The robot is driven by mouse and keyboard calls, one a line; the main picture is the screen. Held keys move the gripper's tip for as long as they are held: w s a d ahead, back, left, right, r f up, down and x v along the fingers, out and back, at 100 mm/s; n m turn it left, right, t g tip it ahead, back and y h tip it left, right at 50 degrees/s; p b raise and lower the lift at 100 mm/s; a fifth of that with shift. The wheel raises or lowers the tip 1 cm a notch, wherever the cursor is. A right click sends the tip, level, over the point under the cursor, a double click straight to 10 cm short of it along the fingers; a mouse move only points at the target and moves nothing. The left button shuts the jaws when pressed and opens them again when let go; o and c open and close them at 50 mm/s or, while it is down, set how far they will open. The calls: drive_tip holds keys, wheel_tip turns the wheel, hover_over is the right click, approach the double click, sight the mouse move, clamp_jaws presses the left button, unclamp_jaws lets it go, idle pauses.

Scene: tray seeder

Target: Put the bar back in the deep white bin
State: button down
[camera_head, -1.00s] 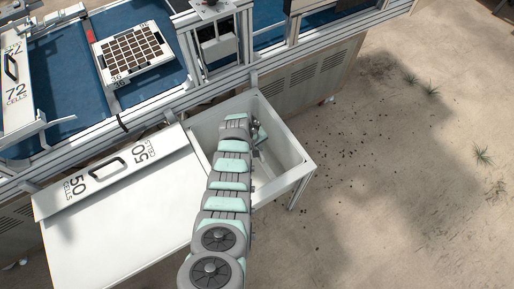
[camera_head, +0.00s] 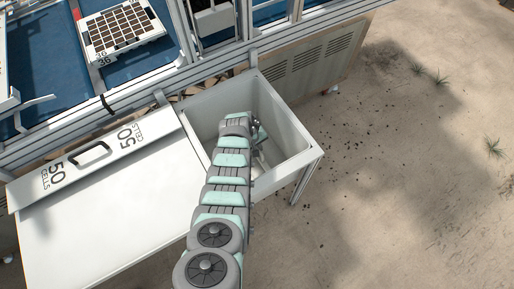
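The deep white bin (camera_head: 297,158) stands open at the middle of the view, against the machine frame. My arm reaches down into it, and my gripper (camera_head: 262,150) is inside, mostly hidden behind my own arm links. I cannot tell whether its fingers are open or shut, or whether they hold anything. A white bar marked 50 CELLS (camera_head: 122,152), with a black handle, lies along the back of the white table left of the bin. No other bar is clearly visible inside the bin, and I cannot tell which bar the task means.
The white table top (camera_head: 110,225) is clear. A seed tray marked 36 (camera_head: 122,32) sits on the blue belt (camera_head: 45,50) behind. The metal frame rail (camera_head: 60,138) runs behind the bin and table. Bare sandy ground (camera_head: 410,190) is open at the right.

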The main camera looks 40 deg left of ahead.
drive_tip(key=shift+f, duration=0.55)
drive_tip(key=shift+f+b, duration=0.35)
drive_tip(key=shift+b, duration=0.2)
drive_tip(key=c, duration=1.4)
unclamp_jaws()
drive_tip(key=shift+o, duration=0.2)
drive_tip(key=p+v, duration=0.5)
drive_tip(key=v, duration=0.5)
drive_tip(key=shift+r+p, duration=0.35)
drive_tip(key=shift+r, duration=0.1)
